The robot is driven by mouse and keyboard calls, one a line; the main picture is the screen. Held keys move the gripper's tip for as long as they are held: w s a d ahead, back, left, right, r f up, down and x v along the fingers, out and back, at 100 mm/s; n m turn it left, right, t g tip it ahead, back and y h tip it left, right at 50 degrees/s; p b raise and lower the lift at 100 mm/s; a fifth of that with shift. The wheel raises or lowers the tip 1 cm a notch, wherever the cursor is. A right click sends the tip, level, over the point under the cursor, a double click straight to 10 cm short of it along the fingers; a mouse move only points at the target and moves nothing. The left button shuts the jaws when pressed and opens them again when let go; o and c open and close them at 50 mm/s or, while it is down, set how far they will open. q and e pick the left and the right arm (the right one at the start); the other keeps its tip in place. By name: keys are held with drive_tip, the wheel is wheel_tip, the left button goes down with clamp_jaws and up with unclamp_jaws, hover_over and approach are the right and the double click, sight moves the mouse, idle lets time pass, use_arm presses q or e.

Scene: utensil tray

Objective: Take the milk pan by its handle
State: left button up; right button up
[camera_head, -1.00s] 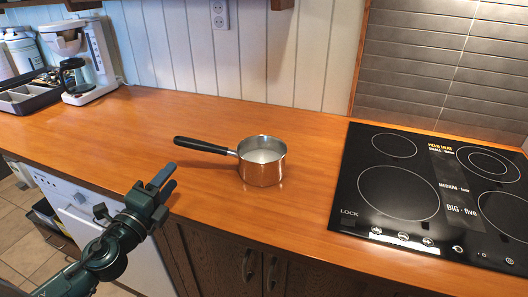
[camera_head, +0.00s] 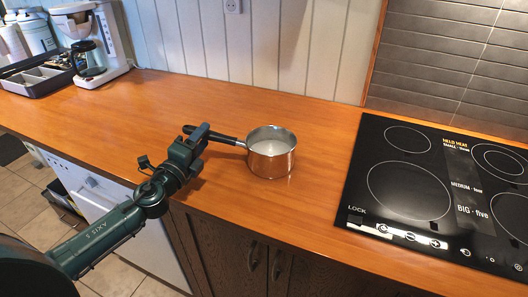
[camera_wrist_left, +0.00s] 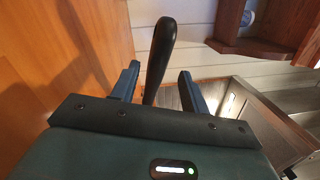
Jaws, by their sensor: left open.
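The milk pan (camera_head: 272,158) is a shiny metal pot standing upright on the wooden counter, left of the cooktop. Its black handle (camera_head: 229,139) points left. My left gripper (camera_head: 196,131) is at the outer end of the handle and partly covers it in the head view. In the left wrist view, the black handle (camera_wrist_left: 160,52) stands between the two open blue fingers of my left gripper (camera_wrist_left: 160,88), with a gap on each side. The pan's body is not visible in the left wrist view. My right gripper is not in view.
The black cooktop (camera_head: 400,189) lies to the right of the pan. A coffee maker (camera_head: 98,40) and a dark utensil tray (camera_head: 38,76) stand at the far left. The wooden counter (camera_head: 160,92) is clear behind the pan and handle.

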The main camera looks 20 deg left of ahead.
use_arm(q)
drive_tip(key=w, duration=0.4)
drive_tip(key=shift+a, duration=0.35)
drive_tip(key=shift+w+p, duration=0.3)
drive_tip(key=shift+c, duration=0.6)
clamp_jaws()
